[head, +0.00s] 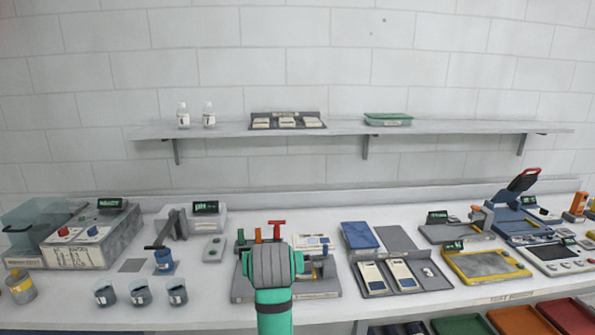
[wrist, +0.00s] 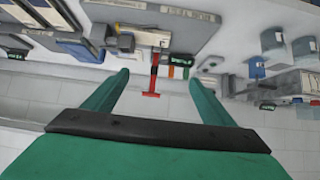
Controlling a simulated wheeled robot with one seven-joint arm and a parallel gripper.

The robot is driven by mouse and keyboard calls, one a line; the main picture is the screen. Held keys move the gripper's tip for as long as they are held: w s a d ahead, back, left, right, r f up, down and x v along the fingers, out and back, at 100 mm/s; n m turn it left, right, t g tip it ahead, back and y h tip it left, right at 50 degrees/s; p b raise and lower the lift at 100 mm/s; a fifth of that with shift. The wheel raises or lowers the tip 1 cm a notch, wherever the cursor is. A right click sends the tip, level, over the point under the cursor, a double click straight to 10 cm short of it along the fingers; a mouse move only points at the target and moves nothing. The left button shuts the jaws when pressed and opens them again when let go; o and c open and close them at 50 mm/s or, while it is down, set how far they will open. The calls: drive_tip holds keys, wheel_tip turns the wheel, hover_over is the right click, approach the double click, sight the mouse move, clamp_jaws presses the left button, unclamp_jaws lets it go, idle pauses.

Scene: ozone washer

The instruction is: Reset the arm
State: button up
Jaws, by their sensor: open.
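My arm (head: 273,275) shows in the head view as a green and grey link rising from the bottom, in front of the middle of the bench. It hides part of a grey device there. In the wrist view my gripper (wrist: 158,80) is open and empty, with its two green fingers well apart. The wrist picture is upside down, with the bench at the top and the wall below. A red T-shaped handle (wrist: 152,82) shows between the fingers, beyond them; I see no contact. The same handle (head: 277,228) stands on the device in the head view.
The bench (head: 200,306) holds an ozone box (head: 92,240) and several beakers on the left, and trays and a yellow-framed plate (head: 485,262) on the right. A wall shelf (head: 345,128) carries bottles and trays. Coloured bins (head: 520,320) sit below at right.

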drive_tip(key=s+d+f+t, duration=0.1)
drive_tip(key=s+f, duration=0.3)
drive_tip(key=f, duration=0.7)
drive_tip(key=s+d+f, duration=0.1)
drive_tip(key=s+f, duration=0.2)
drive_tip(key=f, duration=0.7)
drive_tip(key=s+d+f+t, duration=0.1)
drive_tip(key=s+f, duration=0.9)
drive_tip(key=s, duration=0.3)
drive_tip(key=s+d+f+t, duration=0.1)
drive_tip(key=s, duration=0.8)
drive_tip(key=s+d+f+t, duration=0.1)
drive_tip(key=s+f, duration=0.1)
drive_tip(key=s, duration=0.7)
drive_tip(key=s+r, duration=0.4)
drive_tip(key=s, duration=0.4)
drive_tip(key=s+d+r+m+t+h, duration=0.1)
drive_tip(key=s+r, duration=0.3)
drive_tip(key=s, duration=0.4)
